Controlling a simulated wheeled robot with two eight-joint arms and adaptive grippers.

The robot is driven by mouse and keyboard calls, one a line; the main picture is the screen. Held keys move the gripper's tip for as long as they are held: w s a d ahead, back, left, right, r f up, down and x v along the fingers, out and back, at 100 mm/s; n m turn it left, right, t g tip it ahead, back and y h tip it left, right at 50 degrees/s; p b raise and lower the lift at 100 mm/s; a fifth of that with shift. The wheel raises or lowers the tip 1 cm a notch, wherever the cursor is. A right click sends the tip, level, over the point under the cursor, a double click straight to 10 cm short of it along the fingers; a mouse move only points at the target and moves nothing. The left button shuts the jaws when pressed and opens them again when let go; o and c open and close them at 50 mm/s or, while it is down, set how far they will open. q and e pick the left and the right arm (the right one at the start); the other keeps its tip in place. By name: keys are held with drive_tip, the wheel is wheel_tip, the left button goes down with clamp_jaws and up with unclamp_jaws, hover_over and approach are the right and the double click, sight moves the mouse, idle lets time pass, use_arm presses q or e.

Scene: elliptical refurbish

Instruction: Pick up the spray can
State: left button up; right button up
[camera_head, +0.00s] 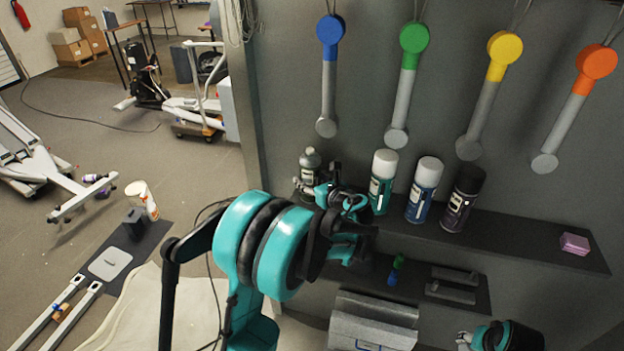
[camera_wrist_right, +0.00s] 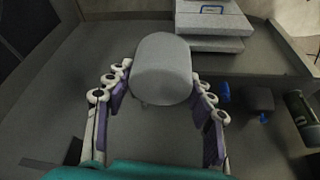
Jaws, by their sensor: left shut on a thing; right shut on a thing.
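Several spray cans stand on the dark upper shelf: a green one with a white cap (camera_head: 382,182), a blue one with a white cap (camera_head: 424,190) and a dark purple one with a black cap (camera_head: 461,199). A grey spray can (camera_head: 310,160) stands at the shelf's left end. My left gripper (camera_head: 335,196) is at this grey can, its fingers closed around the lower part, which they partly hide. My right gripper (camera_wrist_right: 160,75) has its fingers on both sides of a grey rounded block (camera_wrist_right: 162,68). In the head view only part of the right gripper shows, at the bottom right.
The upper shelf (camera_head: 538,245) also holds a pink block (camera_head: 575,243). A lower shelf bears a small green-and-blue item (camera_head: 396,270). Grey drawers (camera_head: 372,320) stand below. Coloured-handled tools hang above, including a blue one (camera_head: 330,30).

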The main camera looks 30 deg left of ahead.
sight(314, 163)
use_arm(q)
drive_tip(key=shift+s+r+p, duration=0.15)
drive_tip(key=shift+r+p, duration=0.15)
drive_tip(key=shift+r, duration=0.25)
use_arm(e)
drive_tip(key=shift+r, duration=0.3)
use_arm(q)
wheel_tip(314, 163, up, 6)
drive_tip(key=shift+f+p, duration=0.1)
drive_tip(key=shift+p, duration=0.75)
use_arm(e)
drive_tip(key=shift+r, duration=0.85)
wheel_tip(314, 163, up, 2)
drive_tip(key=shift+p, duration=0.95)
use_arm(q)
drive_tip(key=s+d, duration=0.2)
drive_tip(key=s, duration=0.7)
drive_tip(key=s+d, duration=0.2)
drive_tip(key=s, duration=0.8)
drive_tip(key=shift+d, duration=0.3)
drive_tip(key=o, duration=0.6)
drive_tip(key=shift+c, duration=0.2)
drive_tip(key=c, duration=0.6)
drive_tip(key=shift+o, duration=0.2)
use_arm(e)
drive_tip(key=shift+f, duration=0.1)
